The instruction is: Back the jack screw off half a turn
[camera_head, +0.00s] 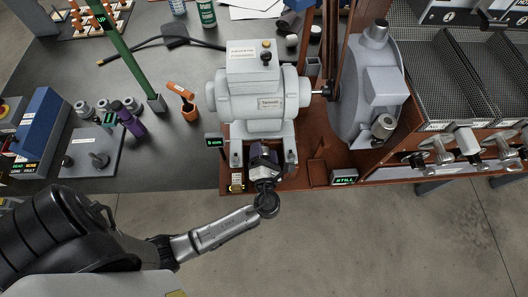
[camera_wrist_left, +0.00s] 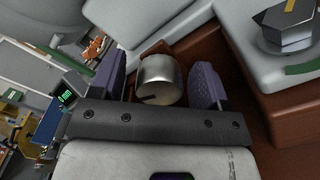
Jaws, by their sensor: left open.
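The jack screw, as I take it, is the silver cylindrical head (camera_wrist_left: 160,80) with a dark mark low on its face, in the left wrist view. My left gripper (camera_wrist_left: 159,86) is open, with its two purple-grey pads on either side of the head. A gap shows on the right; contact on the left is hard to tell. In the head view my left gripper (camera_head: 263,156) is at the front of the grey motor (camera_head: 262,92) and hides the screw. My right gripper is not in view.
A hex bolt (camera_wrist_left: 285,27) with a yellow mark sits on the grey foot at the right of the wrist view. A small green-lit display (camera_head: 214,142) stands left of the motor, and a display reading STILL (camera_head: 343,177) stands right. The floor in front is clear.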

